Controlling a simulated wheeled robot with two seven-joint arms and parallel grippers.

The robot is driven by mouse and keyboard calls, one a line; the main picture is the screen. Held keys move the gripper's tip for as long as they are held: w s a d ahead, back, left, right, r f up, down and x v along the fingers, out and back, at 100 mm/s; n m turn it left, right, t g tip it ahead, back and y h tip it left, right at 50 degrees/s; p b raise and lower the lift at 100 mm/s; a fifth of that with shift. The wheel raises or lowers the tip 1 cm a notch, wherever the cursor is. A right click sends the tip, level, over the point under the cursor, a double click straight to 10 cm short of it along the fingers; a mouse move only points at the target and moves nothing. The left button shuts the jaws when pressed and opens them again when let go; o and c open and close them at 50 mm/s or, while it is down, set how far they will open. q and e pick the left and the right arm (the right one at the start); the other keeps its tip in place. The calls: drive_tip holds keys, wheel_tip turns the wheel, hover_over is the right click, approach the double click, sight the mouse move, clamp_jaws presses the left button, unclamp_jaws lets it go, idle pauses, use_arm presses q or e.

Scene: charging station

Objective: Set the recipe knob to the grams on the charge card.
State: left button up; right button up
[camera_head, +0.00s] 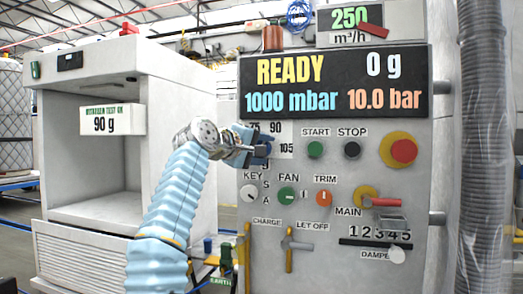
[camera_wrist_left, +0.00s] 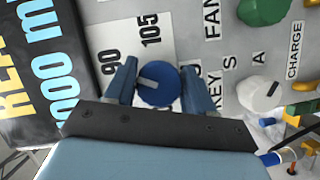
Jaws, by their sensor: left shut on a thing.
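The recipe knob (camera_wrist_left: 158,84) is a round blue knob on the grey panel, between the two fingers of my left gripper (camera_wrist_left: 160,88). A pale mark on its face runs toward the left in the wrist view. The numbers 90 and 105 are printed beside it on a white scale (camera_wrist_left: 130,45). In the head view my left gripper (camera_head: 258,150) is at the panel under the display and hides most of the knob; 75, 90 and 105 show around it. The charge card (camera_head: 112,121) on the white cabinet reads 90 g. My right gripper is not in view.
The display (camera_head: 335,85) reads READY, 0 g, 1000 mbar, 10.0 bar. Close below my left gripper are the KEY switch (camera_head: 249,193) and green FAN knob (camera_head: 287,197). A red emergency button (camera_head: 403,151) is at right. CHARGE and LET OFF levers (camera_head: 290,250) sit lower.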

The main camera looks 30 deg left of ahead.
use_arm(q)
drive_tip(key=shift+f, duration=0.2)
drive_tip(key=o, duration=1)
drive_tip(key=shift+d, duration=0.1)
drive_tip(key=shift+c, duration=0.2)
drive_tip(key=shift+r, duration=0.1)
drive_tip(key=s+a+r+b, duration=0.1)
drive_tip(key=s+a+b, duration=0.1)
drive_tip(key=s, duration=1.1)
drive_tip(key=shift+s+r+b, duration=0.3)
drive_tip(key=shift+r+b, duration=0.05)
drive_tip(key=shift+b, duration=0.5)
